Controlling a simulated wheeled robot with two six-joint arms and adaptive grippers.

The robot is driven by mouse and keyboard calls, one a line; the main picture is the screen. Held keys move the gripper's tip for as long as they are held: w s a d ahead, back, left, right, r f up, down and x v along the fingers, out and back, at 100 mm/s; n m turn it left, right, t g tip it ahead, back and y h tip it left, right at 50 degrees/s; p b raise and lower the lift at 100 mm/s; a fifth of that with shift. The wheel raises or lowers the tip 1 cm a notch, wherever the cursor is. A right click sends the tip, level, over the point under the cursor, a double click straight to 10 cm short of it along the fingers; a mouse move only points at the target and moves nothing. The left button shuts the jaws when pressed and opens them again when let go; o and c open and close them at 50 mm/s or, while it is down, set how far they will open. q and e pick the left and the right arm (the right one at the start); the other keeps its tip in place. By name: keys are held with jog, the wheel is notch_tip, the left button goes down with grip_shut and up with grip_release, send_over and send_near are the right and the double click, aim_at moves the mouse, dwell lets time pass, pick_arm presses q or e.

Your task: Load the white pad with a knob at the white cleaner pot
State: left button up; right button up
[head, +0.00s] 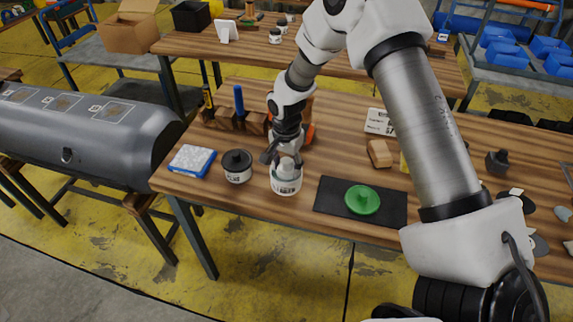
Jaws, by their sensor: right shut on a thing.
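The white cleaner pot (286,186) stands open near the front edge of the wooden table, with a pale label on its side. My right gripper (284,158) points down right above the pot and is shut on the white pad with a knob (289,168). The pad is at the mouth of the pot; its lower part is hard to make out, and I cannot tell how deep it sits. The fingers hide most of the knob. My left gripper is not in view.
A dark-lidded pot (237,166) and a blue-and-white sponge (192,160) stand left of the cleaner pot. A green knobbed pad (362,199) lies on a black mat (333,195) to the right. A wooden tool holder (226,119) stands behind. A grey boat tube (80,130) lies left.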

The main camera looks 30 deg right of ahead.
aim_at(284, 160)
notch_tip(284, 160, up, 7)
jog(key=p, duration=0.6)
jog(key=shift+p, duration=0.3)
dwell(0.4)
jog(key=shift+w+a+b, duration=0.2)
jog(key=shift+a+b, duration=0.1)
jog(key=s+a+f+n, duration=0.1)
jog(key=a+n, duration=0.5)
jog(key=s+a+n+b, duration=0.1)
jog(key=s+a+n, duration=0.1)
jog(key=a+n, duration=0.4)
jog(key=shift+s+a+f+b, duration=0.3)
jog(key=shift+a+f, duration=0.1)
jog(key=shift+a, duration=0.3)
